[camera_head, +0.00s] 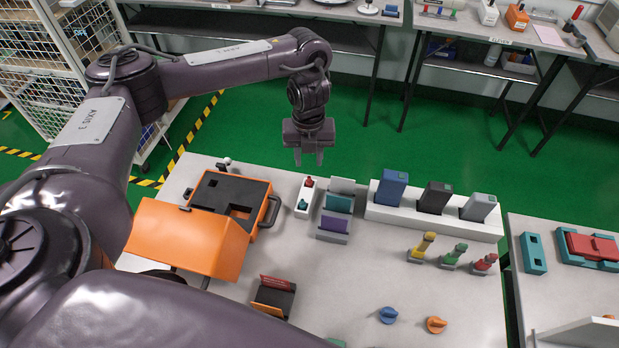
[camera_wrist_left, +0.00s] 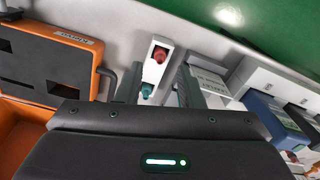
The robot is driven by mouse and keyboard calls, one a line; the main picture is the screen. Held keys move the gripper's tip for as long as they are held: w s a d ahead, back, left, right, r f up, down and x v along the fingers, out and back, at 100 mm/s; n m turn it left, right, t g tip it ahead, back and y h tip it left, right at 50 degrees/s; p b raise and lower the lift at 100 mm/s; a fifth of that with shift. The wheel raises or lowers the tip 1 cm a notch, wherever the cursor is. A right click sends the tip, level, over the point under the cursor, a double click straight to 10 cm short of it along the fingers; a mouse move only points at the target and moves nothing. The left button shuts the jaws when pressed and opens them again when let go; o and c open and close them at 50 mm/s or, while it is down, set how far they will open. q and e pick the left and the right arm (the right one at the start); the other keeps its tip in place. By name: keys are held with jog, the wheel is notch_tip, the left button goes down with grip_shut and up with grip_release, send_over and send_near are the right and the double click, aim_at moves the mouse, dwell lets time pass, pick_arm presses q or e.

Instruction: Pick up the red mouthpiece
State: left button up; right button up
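The red mouthpiece (camera_head: 309,182) sits at the far end of a small white holder (camera_head: 301,196) near the back edge of the table. A teal mouthpiece (camera_head: 303,204) sits at the holder's near end. My left gripper (camera_head: 308,158) hangs above and just behind the holder, fingers pointing down, open and empty. In the left wrist view the red mouthpiece (camera_wrist_left: 159,55) and the teal one (camera_wrist_left: 147,90) show between and beyond the two fingers, apart from them. My right gripper is out of view.
An open orange case (camera_head: 262,187) stands left of the holder. A rack with coloured cards (camera_head: 334,222) is close on its right. A white stand (camera_head: 384,213) with several handheld testers is farther right. Coloured knobs (camera_head: 388,314) lie towards the front.

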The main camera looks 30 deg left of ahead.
aim_at(309, 177)
pick_arm(q)
jog(key=shift+s+d+f, duration=0.1)
jog(key=shift+s+f, duration=0.15)
jog(key=shift+f, duration=0.3)
jog(key=f, duration=0.2)
jog(key=f+b, duration=0.1)
jog(key=shift+s+d+f, duration=0.2)
jog(key=shift+f, duration=0.6)
grip_shut()
